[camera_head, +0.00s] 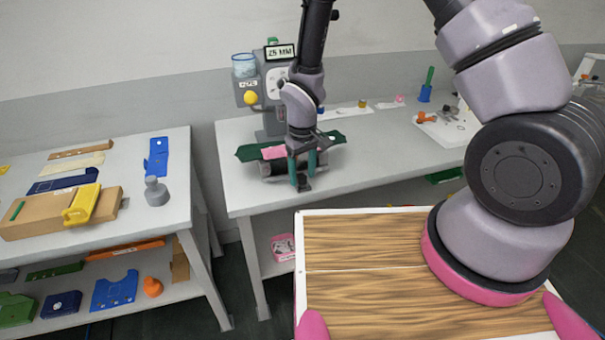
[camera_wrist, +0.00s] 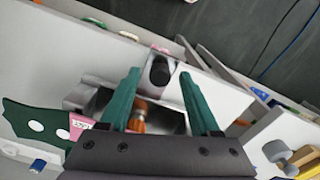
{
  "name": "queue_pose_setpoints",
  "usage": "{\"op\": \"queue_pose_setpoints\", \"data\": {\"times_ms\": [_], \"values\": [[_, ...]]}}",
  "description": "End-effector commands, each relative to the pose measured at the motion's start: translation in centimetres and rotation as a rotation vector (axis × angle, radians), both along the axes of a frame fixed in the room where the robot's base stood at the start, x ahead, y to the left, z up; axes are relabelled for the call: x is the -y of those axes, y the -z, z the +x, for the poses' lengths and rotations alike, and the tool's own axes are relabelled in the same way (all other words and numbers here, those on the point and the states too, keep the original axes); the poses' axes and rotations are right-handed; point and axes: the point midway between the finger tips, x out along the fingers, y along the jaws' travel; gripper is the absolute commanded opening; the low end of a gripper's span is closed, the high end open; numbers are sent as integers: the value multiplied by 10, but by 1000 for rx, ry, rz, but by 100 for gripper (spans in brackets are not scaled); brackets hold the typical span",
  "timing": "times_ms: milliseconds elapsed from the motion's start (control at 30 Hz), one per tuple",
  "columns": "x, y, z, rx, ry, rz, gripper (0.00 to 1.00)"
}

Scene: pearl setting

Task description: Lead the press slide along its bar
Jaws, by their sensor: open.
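The grey press (camera_head: 274,112) stands at the left end of the back bench, with a small "25 MM" display (camera_head: 280,52) and a yellow knob (camera_head: 250,98). My gripper (camera_head: 302,184) is at the front of the press base, pointing down. In the wrist view its two green fingers (camera_wrist: 162,78) are spread apart. A copper-coloured knob (camera_wrist: 138,112) shows between them, and a dark round-ended part (camera_wrist: 160,70) on a light block lies just beyond. I see no contact. I cannot tell which part is the slide; my arm hides part of the press and its bar.
A green piece (camera_head: 247,153) with a pink tag (camera_head: 273,152) lies at the press base. The left bench holds a cardboard box (camera_head: 40,222), a grey weight (camera_head: 156,192) and flat pieces. Small tools lie at the back bench's right. Bench space right of my gripper is clear.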

Motion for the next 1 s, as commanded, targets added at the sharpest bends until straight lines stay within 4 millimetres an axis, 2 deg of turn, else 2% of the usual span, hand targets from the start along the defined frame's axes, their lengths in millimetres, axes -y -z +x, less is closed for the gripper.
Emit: {"op": "queue_pose_setpoints", "data": {"times_ms": [300,333,467,500,1000], "values": [[0,3,0,1,0,1,63],[0,3,0,1,0,1,56],[0,3,0,1,0,1,6],[0,3,0,1,0,1,0],[0,3,0,0,0,0,0]]}}
